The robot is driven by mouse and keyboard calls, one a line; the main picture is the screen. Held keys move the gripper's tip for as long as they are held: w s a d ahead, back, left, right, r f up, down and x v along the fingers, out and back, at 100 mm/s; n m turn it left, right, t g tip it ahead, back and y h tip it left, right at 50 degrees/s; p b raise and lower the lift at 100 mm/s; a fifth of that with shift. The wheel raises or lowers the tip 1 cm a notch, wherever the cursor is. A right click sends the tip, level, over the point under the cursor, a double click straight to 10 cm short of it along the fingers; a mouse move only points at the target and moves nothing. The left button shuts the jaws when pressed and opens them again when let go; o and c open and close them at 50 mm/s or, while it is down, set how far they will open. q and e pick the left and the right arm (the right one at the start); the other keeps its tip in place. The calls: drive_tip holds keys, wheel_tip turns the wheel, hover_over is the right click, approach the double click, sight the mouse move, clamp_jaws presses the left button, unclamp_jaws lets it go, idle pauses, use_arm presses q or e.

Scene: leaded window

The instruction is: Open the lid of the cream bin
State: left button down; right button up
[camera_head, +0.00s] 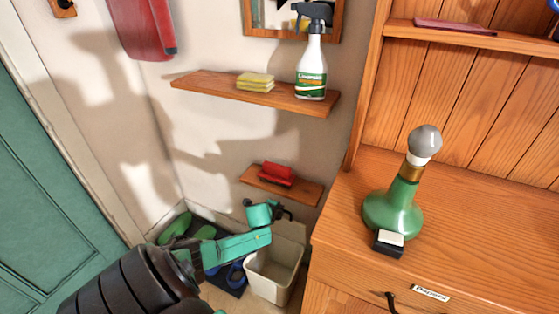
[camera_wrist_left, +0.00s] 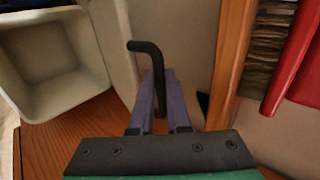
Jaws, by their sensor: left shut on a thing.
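The cream bin (camera_head: 272,277) stands on the floor left of the wooden dresser, and its open inside shows. In the left wrist view the bin (camera_wrist_left: 62,92) is at the left. Its cream lid (camera_head: 290,231) is raised at the bin's back edge; in the wrist view the lid (camera_wrist_left: 115,45) stands beside the opening. A black bent handle (camera_wrist_left: 148,50) sticks out from the lid. My left gripper (camera_head: 283,212) is above the back of the bin; in the wrist view its fingers (camera_wrist_left: 157,92) are shut on the handle. My right gripper is out of view.
A small shelf with a red brush (camera_head: 277,174) is just above my left gripper. The dresser (camera_head: 480,215) with a green bottle (camera_head: 393,212) stands close on the right. Green shoes (camera_head: 175,228) and a dark blue item (camera_head: 228,277) lie left of the bin.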

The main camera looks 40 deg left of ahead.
use_arm(q)
drive_tip(key=shift+w+r, duration=0.15)
drive_tip(key=shift+r, duration=0.05)
drive_tip(key=c, duration=0.9)
unclamp_jaws()
drive_tip(key=shift+c, duration=0.2)
drive_tip(key=shift+o, duration=0.3)
drive_tip(key=shift+w+f, duration=0.1)
drive_tip(key=shift+f, duration=0.1)
drive_tip(key=shift+r, duration=0.1)
drive_tip(key=p+v, duration=0.6)
drive_tip(key=v, duration=0.8)
drive_tip(key=shift+s, duration=0.3)
